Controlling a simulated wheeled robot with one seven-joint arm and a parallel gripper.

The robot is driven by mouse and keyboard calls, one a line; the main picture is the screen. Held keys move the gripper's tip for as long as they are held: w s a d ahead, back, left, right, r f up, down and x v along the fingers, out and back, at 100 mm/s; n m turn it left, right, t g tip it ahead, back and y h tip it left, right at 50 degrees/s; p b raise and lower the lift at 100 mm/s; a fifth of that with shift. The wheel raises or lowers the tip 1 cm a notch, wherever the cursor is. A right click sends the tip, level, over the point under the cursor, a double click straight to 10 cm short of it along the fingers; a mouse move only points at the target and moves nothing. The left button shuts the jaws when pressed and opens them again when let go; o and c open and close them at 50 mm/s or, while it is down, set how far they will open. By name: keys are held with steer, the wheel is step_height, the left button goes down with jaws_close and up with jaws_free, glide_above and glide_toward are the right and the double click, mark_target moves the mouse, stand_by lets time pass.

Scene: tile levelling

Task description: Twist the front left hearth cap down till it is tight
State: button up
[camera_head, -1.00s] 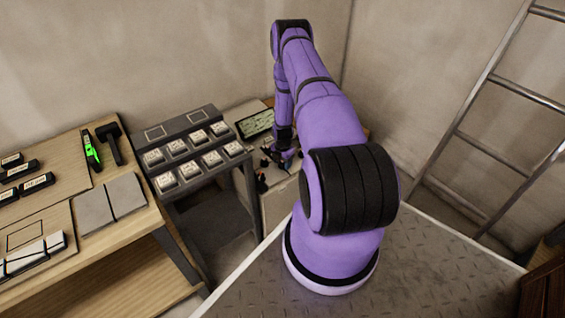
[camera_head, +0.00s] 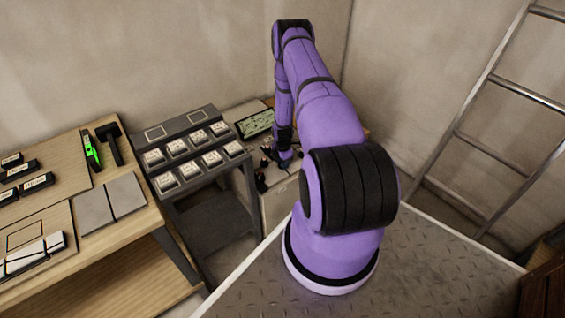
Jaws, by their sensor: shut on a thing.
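My gripper (camera_head: 268,158) is small and far off, pointing down at the low pale hearth block (camera_head: 278,205) beyond the grey rack. Its dark fingers are shut on a small dark thing at the block's left part, which I take to be the front left hearth cap. The cap is mostly hidden by the fingers and too small to tell how far down it sits. Another small dark piece (camera_head: 261,183) shows near the block's front left corner. My purple arm hides the block's right side.
A grey rack (camera_head: 205,190) with several pale labelled blocks stands left of the hearth. A dark-framed panel (camera_head: 256,124) lies behind it. A wooden bench (camera_head: 150,222) at left holds tiles, a mallet (camera_head: 110,140) and a green tool (camera_head: 91,152). A ladder (camera_head: 480,145) leans at right.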

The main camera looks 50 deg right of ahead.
steer(key=m, duration=0.5)
steer(key=shift+w+m, duration=0.1)
steer(key=shift+m, duration=0.2)
steer(key=m, duration=2.1)
steer(key=shift+m, duration=0.4)
steer(key=m, duration=1)
steer(key=shift+m, duration=2.6)
steer(key=shift+d, duration=0.1)
